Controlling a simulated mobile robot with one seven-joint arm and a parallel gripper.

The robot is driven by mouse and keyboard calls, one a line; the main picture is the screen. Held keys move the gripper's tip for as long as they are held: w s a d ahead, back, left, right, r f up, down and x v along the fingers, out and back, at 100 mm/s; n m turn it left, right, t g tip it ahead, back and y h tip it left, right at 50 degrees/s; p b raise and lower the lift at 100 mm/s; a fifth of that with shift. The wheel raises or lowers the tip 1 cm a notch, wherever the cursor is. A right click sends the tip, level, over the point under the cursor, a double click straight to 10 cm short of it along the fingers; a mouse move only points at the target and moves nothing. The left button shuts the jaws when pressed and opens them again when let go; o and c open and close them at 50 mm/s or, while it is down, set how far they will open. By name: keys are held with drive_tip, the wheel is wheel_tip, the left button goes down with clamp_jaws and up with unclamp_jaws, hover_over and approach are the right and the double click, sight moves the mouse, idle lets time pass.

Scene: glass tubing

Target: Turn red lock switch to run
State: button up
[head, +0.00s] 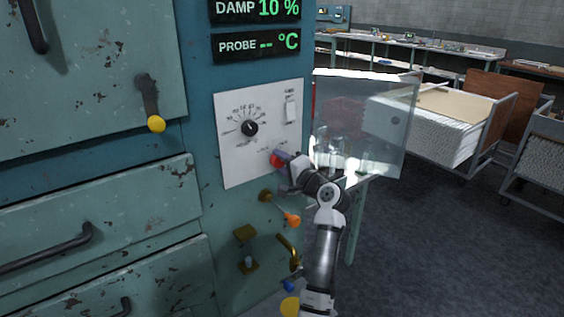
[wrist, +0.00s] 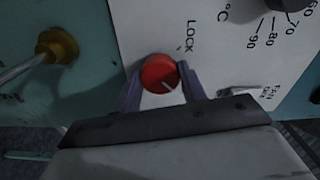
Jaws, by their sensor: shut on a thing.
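The red lock switch (wrist: 160,73) is a round red knob on a white panel (head: 230,160). In the wrist view it sits beside the printed word LOCK, and its short white line points to the lower right of the picture. A RUN label cannot be made out. In the head view the red switch (head: 275,160) shows at the panel's lower right, partly hidden by my gripper (head: 283,160). My gripper is shut on the switch, with one dark finger on each side of it, as the wrist view shows.
On the same panel are a black dial (head: 250,128) and a white rocker switch (head: 291,110). Below are an orange-tipped lever (head: 291,219) and brass fittings (head: 245,234). A clear open cover (head: 395,120) stands just right of the panel, close to my arm.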

drive_tip(key=o, duration=1)
drive_tip(key=b+v, duration=0.4)
drive_tip(key=v, duration=1)
drive_tip(key=shift+b, duration=0.3)
